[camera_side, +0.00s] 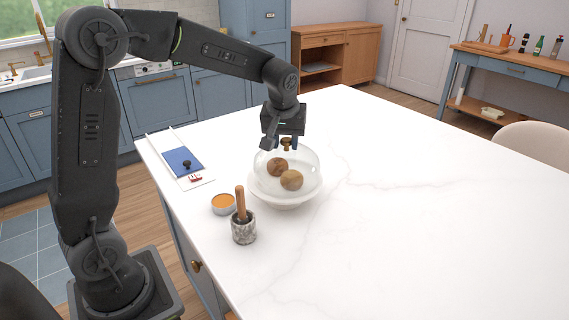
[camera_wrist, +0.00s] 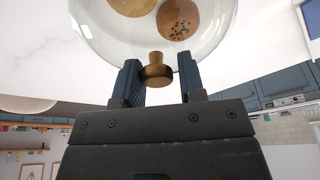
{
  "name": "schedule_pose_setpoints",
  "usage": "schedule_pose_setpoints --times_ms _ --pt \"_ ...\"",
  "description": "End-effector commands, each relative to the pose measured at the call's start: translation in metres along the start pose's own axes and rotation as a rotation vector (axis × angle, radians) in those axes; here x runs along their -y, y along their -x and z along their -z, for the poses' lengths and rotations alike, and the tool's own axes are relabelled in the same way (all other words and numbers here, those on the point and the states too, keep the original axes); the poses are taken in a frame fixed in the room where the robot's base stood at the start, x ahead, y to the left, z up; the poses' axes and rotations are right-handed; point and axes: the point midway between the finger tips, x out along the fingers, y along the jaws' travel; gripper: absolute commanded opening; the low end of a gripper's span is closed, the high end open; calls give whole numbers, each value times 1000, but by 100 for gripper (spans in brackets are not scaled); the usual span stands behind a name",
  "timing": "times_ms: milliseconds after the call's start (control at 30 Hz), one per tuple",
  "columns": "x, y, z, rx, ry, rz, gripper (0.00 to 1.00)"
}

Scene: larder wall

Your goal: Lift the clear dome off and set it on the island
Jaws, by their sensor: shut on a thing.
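The clear dome (camera_side: 310,166) is over a white footed stand (camera_side: 286,203) on the white island. Two round brown baked pieces show through it, one (camera_side: 278,167) behind the other (camera_side: 291,180). My gripper (camera_side: 282,144) points down at the top of the dome, shut on its brass knob (camera_side: 287,147). In the wrist view the knob (camera_wrist: 156,72) lies between the two dark fingers of my gripper (camera_wrist: 158,66), and the dome (camera_wrist: 208,35) fills the top. Whether the dome's rim touches the stand, I cannot tell.
A stone mortar with a wooden pestle (camera_side: 243,229) and a small orange-filled dish (camera_side: 223,204) stand in front of the stand. A white tray (camera_side: 176,170) with a blue panel is at the left. The island (camera_side: 430,200) is clear on the right.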

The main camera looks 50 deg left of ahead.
Motion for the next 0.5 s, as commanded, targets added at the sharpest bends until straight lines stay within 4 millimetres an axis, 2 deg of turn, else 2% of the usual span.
schedule_pose_setpoints --times_ms 33,200,500 --pt "2 -5 -4 14 0 10 15" --pt "2 -6 -4 16 0 12 0" --pt "3 -6 -4 16 0 14 0"
